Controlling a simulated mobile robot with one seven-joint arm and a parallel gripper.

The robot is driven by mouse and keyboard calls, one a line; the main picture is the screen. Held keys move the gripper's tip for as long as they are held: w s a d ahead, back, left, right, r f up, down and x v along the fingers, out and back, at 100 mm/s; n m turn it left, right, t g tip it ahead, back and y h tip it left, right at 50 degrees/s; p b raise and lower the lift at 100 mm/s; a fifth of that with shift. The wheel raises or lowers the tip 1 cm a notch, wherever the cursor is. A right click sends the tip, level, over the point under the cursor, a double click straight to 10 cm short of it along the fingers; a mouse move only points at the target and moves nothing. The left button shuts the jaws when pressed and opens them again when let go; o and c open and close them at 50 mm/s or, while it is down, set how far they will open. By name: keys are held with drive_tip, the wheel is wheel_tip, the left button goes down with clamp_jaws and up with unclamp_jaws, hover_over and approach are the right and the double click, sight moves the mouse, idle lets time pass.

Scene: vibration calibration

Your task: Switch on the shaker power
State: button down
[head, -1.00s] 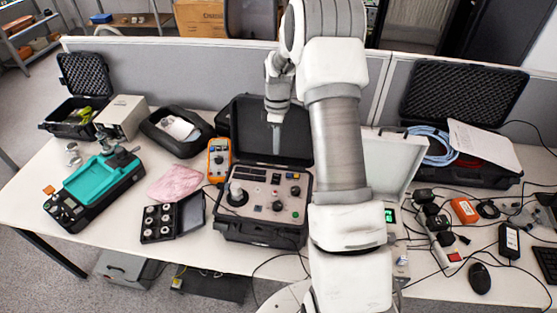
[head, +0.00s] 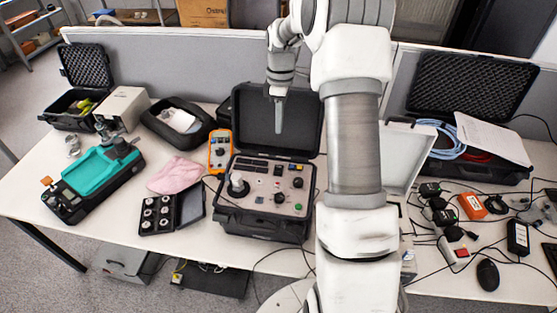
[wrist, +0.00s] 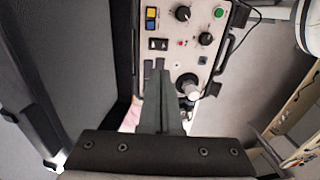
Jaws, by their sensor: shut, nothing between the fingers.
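The shaker unit is a grey control panel (head: 262,197) in an open black case, with its lid (head: 255,120) raised behind. The panel carries a pale round post (head: 238,185), dark knobs, a small red part and a green button (head: 298,207). In the wrist view the panel shows a black rocker-like switch (wrist: 158,44), yellow and blue buttons (wrist: 151,19), a green button (wrist: 218,12) and the post (wrist: 188,86). I cannot tell which one is the power switch. My gripper (head: 278,131) is shut and empty, pointing down above the panel's rear, before the lid. Its fingers (wrist: 160,72) overlap the panel's edge in the wrist view.
An orange meter (head: 220,150) stands left of the case, beside a pink cloth (head: 175,175) and a black box of round parts (head: 160,213). A turquoise-topped device (head: 100,172) is farther left. Power strips, cables and a mouse (head: 487,274) crowd the right side.

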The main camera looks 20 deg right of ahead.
sight(278, 172)
drive_tip(key=shift+s+a+b, duration=0.25)
drive_tip(key=shift+s+b, duration=0.3)
drive_tip(key=shift+b, duration=2.65)
drive_tip(key=f, duration=0.4)
drive_tip(key=s+f, duration=0.1)
drive_tip(key=f, duration=0.4)
drive_tip(key=a+f+b, duration=0.1)
drive_tip(key=f, duration=0.4)
drive_tip(key=shift+s, duration=0.2)
